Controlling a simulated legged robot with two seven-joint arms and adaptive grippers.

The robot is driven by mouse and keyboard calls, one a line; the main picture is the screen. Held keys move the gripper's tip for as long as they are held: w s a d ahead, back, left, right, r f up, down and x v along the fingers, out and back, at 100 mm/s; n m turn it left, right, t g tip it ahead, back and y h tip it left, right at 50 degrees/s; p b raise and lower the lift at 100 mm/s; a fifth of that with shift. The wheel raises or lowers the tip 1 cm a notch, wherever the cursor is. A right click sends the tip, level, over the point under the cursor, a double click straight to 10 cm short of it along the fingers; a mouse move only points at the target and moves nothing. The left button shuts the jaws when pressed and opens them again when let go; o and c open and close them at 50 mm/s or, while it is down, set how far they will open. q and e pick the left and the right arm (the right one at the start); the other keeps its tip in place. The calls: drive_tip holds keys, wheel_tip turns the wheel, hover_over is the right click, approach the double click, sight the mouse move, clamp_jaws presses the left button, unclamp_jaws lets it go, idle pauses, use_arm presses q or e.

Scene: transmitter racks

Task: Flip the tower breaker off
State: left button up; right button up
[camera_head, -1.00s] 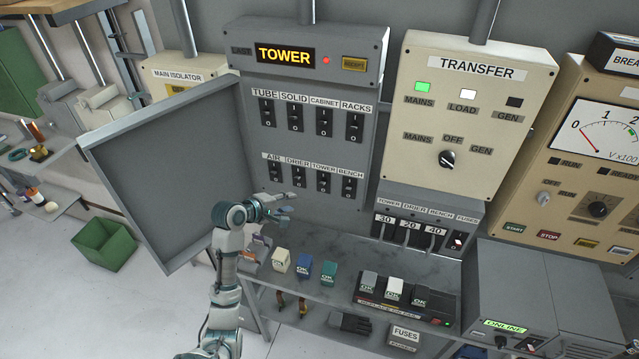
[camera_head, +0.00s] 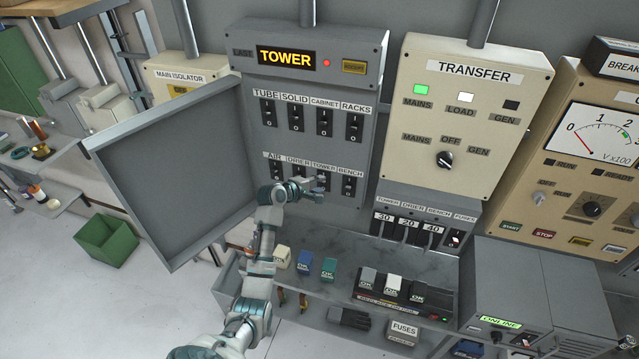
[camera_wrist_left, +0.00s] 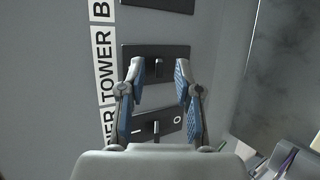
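The tower breaker (camera_head: 322,181) is a black toggle switch in the lower row of the grey breaker panel (camera_head: 262,125), under a TOWER label (camera_head: 323,168). My left gripper (camera_head: 318,189) is in front of it and partly covers it. In the left wrist view the tower breaker (camera_wrist_left: 158,68) lies between the two fingertips of my left gripper (camera_wrist_left: 159,72), beside the TOWER label (camera_wrist_left: 104,60). The fingers are open and apart, with nothing held. I cannot tell whether they touch the switch, or which way its lever sits. My right gripper is not in view.
The drier breaker (camera_wrist_left: 157,126) and bench breaker (camera_head: 349,186) flank the tower breaker closely. The open panel door (camera_head: 175,170) stands left of my arm. Below is a shelf (camera_head: 340,270) with small coloured blocks. A display above reads TOWER (camera_head: 286,57), with a red light.

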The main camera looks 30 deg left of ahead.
use_arm(q)
drive_tip(key=shift+w+f, duration=0.3)
drive_tip(key=shift+w, duration=0.2)
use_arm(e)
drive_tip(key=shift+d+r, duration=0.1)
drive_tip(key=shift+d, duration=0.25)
use_arm(q)
drive_tip(key=shift+a, duration=0.15)
clamp_jaws()
drive_tip(key=shift+f, duration=0.1)
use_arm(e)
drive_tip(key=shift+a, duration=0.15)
